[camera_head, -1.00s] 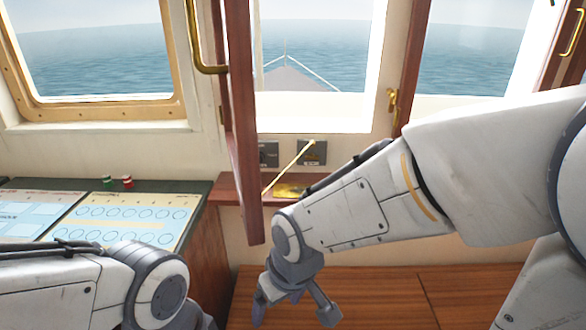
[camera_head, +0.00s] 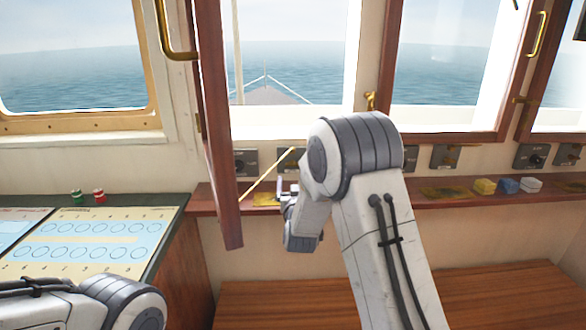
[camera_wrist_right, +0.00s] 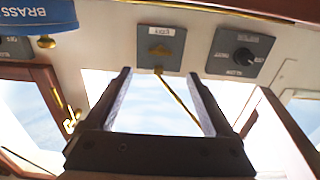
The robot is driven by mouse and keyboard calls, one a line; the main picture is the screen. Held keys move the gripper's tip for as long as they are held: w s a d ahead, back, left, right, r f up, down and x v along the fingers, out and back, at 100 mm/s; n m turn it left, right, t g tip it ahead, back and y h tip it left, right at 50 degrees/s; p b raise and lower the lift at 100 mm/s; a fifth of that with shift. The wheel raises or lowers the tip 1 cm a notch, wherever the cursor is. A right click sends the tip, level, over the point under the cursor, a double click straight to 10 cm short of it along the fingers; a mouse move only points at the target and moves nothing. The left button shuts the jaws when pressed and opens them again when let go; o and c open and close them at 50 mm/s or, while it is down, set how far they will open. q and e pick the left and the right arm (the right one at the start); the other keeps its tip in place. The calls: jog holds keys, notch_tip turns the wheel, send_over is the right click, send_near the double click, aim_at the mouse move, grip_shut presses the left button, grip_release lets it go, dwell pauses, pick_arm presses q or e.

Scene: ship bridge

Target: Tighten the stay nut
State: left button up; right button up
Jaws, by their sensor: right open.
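The stay is a thin brass rod (camera_head: 265,175) running from the open wooden window frame (camera_head: 215,130) up to a dark plate (camera_head: 290,158) on the wall below the windows. My right gripper (camera_head: 288,188) is near the shelf, just below the plate, partly hidden by my wrist. In its wrist view the fingers (camera_wrist_right: 164,98) are open and empty. The nut appears beyond the fingertips, between their lines, apart from them. My left gripper is out of view.
A knob plate (camera_wrist_right: 240,52) is beside the nut's plate. A chart desk (camera_head: 95,235) stands at left.

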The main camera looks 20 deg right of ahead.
aim_at(293, 165)
jog(key=p+x, duration=0.1)
jog(key=x, duration=0.9)
jog(key=shift+f+p, duration=0.1)
jog(key=shift+p, duration=0.25)
jog(key=shift+c, duration=0.3)
jog(key=c, duration=1.3)
jog(key=shift+s+f+m+b, duration=0.15)
jog(key=shift+m+b, duration=0.45)
jog(key=shift+b, duration=0.35)
jog(key=m+b, duration=1.4)
jog(key=b, duration=0.3)
jog(key=shift+f, duration=0.15)
jog(key=shift+d+r+m+b, duration=0.1)
jog(key=shift+r+m+b, duration=0.1)
jog(key=shift+m+b, duration=1.35)
